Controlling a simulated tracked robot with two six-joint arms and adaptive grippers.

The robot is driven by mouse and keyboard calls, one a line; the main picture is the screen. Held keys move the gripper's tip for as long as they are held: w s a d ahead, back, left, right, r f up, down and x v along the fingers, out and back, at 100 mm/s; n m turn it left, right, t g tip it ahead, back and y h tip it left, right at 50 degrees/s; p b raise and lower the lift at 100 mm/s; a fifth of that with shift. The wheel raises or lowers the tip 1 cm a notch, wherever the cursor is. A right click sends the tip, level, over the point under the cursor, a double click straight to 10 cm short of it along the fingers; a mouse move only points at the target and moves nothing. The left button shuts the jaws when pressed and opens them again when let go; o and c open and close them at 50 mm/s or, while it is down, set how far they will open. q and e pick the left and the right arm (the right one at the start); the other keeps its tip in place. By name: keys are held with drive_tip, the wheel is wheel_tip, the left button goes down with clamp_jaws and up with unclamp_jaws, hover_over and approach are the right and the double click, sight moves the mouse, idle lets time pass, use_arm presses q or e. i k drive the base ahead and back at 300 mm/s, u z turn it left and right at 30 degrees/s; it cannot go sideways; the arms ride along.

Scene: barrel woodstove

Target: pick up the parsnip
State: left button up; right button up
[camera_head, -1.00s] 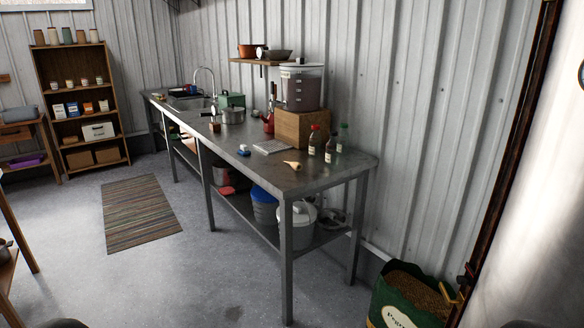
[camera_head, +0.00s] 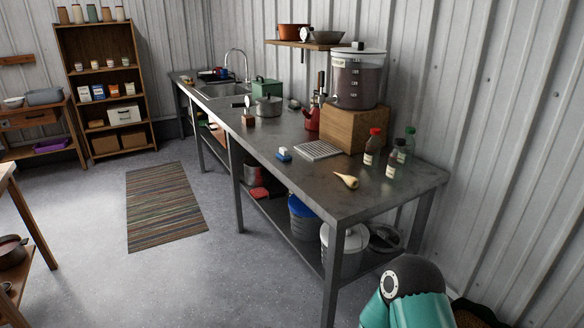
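The parsnip (camera_head: 346,180) is a small pale tan root. It lies on the near part of the long grey metal counter (camera_head: 290,185), close to the front edge, with its thick end toward the right. Nothing touches it. A teal and black link of my arm shows at the bottom right, below the counter's near end. Neither gripper is in the picture.
Several sauce bottles (camera_head: 372,147) stand right of and behind the parsnip. A metal grate (camera_head: 318,150) and a blue-and-white item (camera_head: 284,154) lie to its left. A wooden box (camera_head: 352,128) bears a clear container (camera_head: 358,80). Open floor (camera_head: 190,275) lies left of the counter.

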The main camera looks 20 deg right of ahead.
sight(352, 181)
drive_tip(key=z, duration=0.15)
drive_tip(key=i, duration=1.25)
drive_tip(key=z, duration=0.8)
drive_tip(key=i, duration=0.3)
drive_tip(key=z, duration=0.15)
drive_tip(key=k, duration=0.7)
drive_tip(key=z, duration=0.25)
drive_tip(key=i, duration=0.7)
drive_tip(key=u, duration=0.15)
